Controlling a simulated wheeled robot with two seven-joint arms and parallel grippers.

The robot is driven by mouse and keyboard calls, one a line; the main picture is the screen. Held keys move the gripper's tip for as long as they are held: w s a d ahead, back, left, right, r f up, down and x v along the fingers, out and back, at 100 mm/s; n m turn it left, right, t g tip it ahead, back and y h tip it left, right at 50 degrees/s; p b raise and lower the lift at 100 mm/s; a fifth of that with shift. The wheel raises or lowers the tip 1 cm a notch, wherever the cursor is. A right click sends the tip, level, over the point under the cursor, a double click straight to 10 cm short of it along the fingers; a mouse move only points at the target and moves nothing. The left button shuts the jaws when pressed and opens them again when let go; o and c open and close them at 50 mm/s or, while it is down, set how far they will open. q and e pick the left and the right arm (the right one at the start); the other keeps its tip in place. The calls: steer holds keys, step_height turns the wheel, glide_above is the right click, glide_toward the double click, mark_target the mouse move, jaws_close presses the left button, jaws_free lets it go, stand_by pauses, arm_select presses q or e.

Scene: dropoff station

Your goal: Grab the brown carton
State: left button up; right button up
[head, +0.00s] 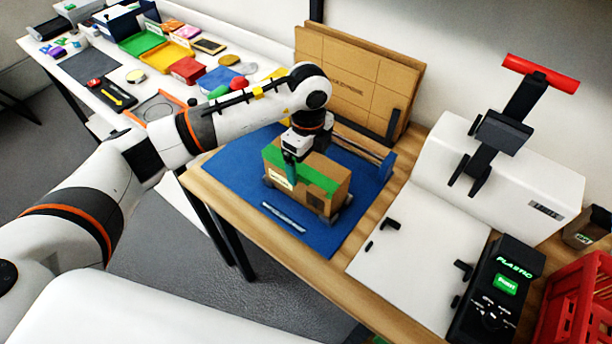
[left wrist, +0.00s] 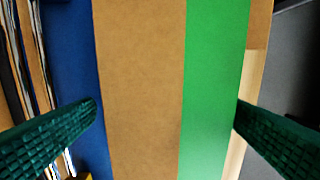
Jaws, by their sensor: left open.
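The brown carton (head: 325,184) with a green band stands on the blue mat (head: 235,172) on the wooden table, and my left gripper (head: 290,165) is at its top left part from above. In the left wrist view the carton's brown top (left wrist: 140,90) and green band (left wrist: 214,90) fill the middle. The left gripper's two green fingers (left wrist: 168,112) are spread, one at each side of the carton. I cannot tell whether they touch it. The right gripper is not in either view.
Flat cardboard sheets (head: 350,75) stand in a rack behind the carton. A white machine (head: 510,170) with a red handle and a black control panel (head: 497,290) stand to the right. A red crate (head: 580,305) is at the far right. A side table (head: 75,68) holds coloured trays.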

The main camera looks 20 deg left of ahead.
arm_select(q)
steer(key=shift+s+a+f+p, duration=0.15)
steer(key=shift+a+f+p, duration=0.05)
steer(key=shift+f+p, duration=0.65)
step_height(320, 180, down, 3)
steer(key=shift+s+r, duration=0.1)
steer(key=shift+r, duration=0.1)
steer(key=shift+f, duration=0.35)
steer(key=shift+c, duration=0.4)
steer(key=c, duration=1.1)
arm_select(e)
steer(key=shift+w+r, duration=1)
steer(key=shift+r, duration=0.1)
